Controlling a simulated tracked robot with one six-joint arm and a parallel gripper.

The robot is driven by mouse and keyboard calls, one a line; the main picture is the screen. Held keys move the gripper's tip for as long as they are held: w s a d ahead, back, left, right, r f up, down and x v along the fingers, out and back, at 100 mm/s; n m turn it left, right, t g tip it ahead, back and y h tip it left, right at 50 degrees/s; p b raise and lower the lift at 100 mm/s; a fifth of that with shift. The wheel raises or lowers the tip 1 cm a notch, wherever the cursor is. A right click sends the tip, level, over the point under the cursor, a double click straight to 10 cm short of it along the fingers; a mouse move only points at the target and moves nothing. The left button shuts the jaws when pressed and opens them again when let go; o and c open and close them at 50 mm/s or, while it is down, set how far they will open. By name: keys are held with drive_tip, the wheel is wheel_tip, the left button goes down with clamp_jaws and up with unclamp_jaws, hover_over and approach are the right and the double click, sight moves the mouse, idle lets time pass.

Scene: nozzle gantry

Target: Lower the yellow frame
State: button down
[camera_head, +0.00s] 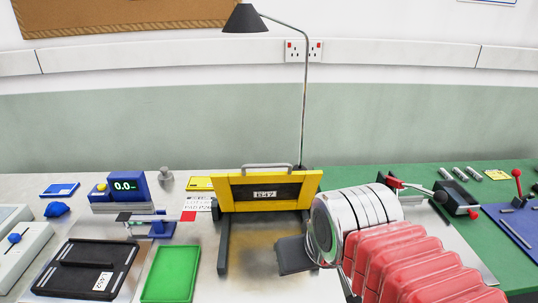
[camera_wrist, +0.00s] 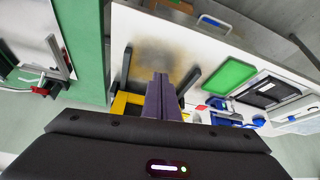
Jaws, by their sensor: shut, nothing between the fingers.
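The yellow frame (camera_head: 262,207) stands raised and tilted at the back middle of the bench. It has a dark centre with a white label and a grey handle (camera_head: 267,166) along its top edge. Dark rails (camera_head: 224,248) run forward from its foot. My gripper (camera_head: 284,258) is in front of the frame, below and to the right of its middle, apart from the handle. In the wrist view, my gripper's fingers (camera_wrist: 161,92) are together and empty. They hide part of the yellow frame (camera_wrist: 121,105), which shows beside them.
A green tray (camera_head: 171,275) and a black tray (camera_head: 75,268) lie to the left. A blue meter (camera_head: 127,186) and a small balance-like device (camera_head: 158,223) stand behind them. A lamp (camera_head: 245,19) rises behind the frame. A red-handled clamp (camera_head: 455,197) stands on the right.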

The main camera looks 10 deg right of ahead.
drive_tip(key=w+r+m, duration=0.1)
drive_tip(key=w+r, duration=0.8)
drive_tip(key=w, duration=0.3)
drive_tip(key=w+r+m+h, duration=0.1)
drive_tip(key=w+r, duration=0.8)
drive_tip(key=w, duration=0.3)
drive_tip(key=shift+r+t, duration=0.15)
drive_tip(key=shift+t, duration=0.25)
drive_tip(key=shift+w+d+f, duration=0.1)
drive_tip(key=shift+w+f, duration=0.15)
drive_tip(key=shift+f, duration=1.3)
drive_tip(key=shift+w+f, duration=0.3)
drive_tip(key=shift+f, duration=1.3)
drive_tip(key=shift+w+d+f, duration=0.1)
drive_tip(key=shift+w+f, duration=0.15)
drive_tip(key=shift+f, duration=1.3)
